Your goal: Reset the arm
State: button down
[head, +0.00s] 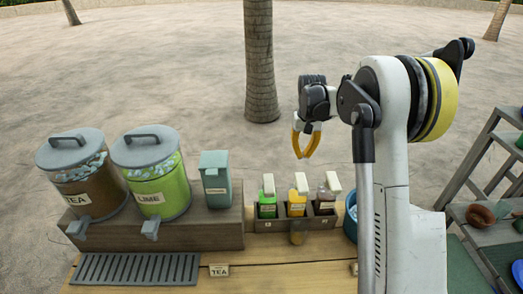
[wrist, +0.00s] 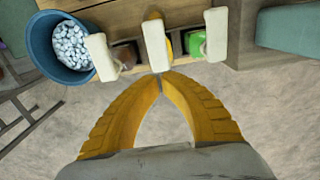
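My gripper (head: 304,157) has yellow fingers and hangs in the air above and behind the row of bottles. In the wrist view its fingertips (wrist: 160,77) meet and hold nothing; there is an empty gap between the curved fingers lower down. My arm is raised and folded at the right of the head view, with the gripper pointing down.
A wooden rack (head: 325,222) holds green, orange and dark bottles with pale tops. A blue bucket (wrist: 47,57) of ice stands beside it. TEA (head: 97,182) and LIME (head: 165,190) dispensers stand at left. Shelves (head: 480,165) are at right. Sandy ground behind is open.

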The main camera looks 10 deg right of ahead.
jog(key=s+a+r+n+t+b, duration=0.1)
jog(key=s+a+r+t+b, duration=0.15)
jog(key=s+a+b, duration=0.35)
jog(key=s+a+r+t+b, duration=0.1)
jog(key=s+a+r+b, duration=0.2)
jog(key=s, duration=0.6)
jog(key=s+a+f+t+b, duration=0.2)
jog(key=s+f+b, duration=0.1)
jog(key=s, duration=0.4)
jog(key=s+a+f+n+t+b, duration=0.1)
jog(key=s+a+f+b, duration=0.1)
jog(key=s+f+b, duration=0.2)
jog(key=s+f, duration=0.2)
jog(key=s, duration=0.2)
jog(key=shift+s+a+f+t, duration=0.25)
jog(key=shift+s+f+t, duration=0.05)
jog(key=shift+t, duration=0.05)
